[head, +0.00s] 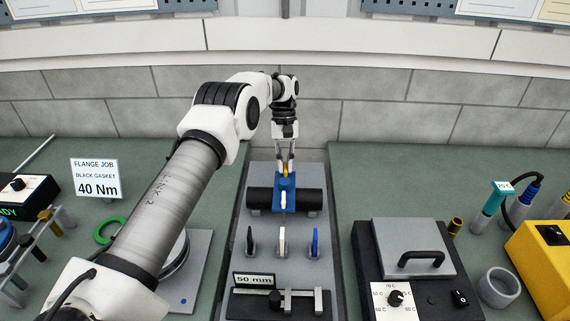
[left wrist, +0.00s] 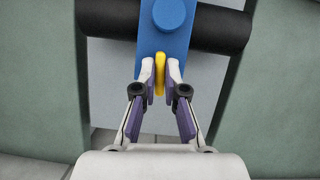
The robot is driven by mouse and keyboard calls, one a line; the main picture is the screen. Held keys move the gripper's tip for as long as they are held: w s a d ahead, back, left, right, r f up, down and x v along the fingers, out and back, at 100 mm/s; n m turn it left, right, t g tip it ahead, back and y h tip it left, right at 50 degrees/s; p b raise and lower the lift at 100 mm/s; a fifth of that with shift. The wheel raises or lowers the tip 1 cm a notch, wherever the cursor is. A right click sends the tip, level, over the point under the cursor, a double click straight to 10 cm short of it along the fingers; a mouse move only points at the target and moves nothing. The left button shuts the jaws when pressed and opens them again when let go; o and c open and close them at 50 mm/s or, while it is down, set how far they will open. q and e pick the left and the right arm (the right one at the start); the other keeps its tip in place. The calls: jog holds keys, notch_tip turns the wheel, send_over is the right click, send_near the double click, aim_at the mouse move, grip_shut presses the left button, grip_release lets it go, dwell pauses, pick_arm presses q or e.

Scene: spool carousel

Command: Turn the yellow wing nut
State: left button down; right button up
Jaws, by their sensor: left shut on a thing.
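The yellow wing nut (head: 286,168) sits at the far end of a blue block (head: 286,194) that lies across a black cylinder (head: 314,200). My left gripper (head: 285,172) comes down over the nut from behind, its fingers on either side. In the left wrist view the gripper (left wrist: 160,78) is shut on the wing nut (left wrist: 160,72), which shows as a narrow upright yellow piece between the fingertips, against the edge of the blue block (left wrist: 170,50). My right gripper is not in view.
Black, white and blue upright pieces (head: 282,241) stand in front of the cylinder on the grey panel. A "50 mm" sign (head: 254,280) and a gauge stand nearer. A lidded box with a dial (head: 412,247) is at right, a yellow box (head: 545,255) beyond it.

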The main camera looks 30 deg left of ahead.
aim_at(285, 165)
pick_arm(q)
jog(key=shift+f+m+y, duration=0.2)
jog(key=shift+m+y, duration=0.1)
jog(key=shift+m, duration=0.3)
jog(key=c, duration=1.2)
grip_release()
jog(key=shift+w, duration=0.1)
jog(key=shift+c, duration=0.2)
jog(key=shift+r, duration=0.1)
notch_tip(285, 165, up, 10)
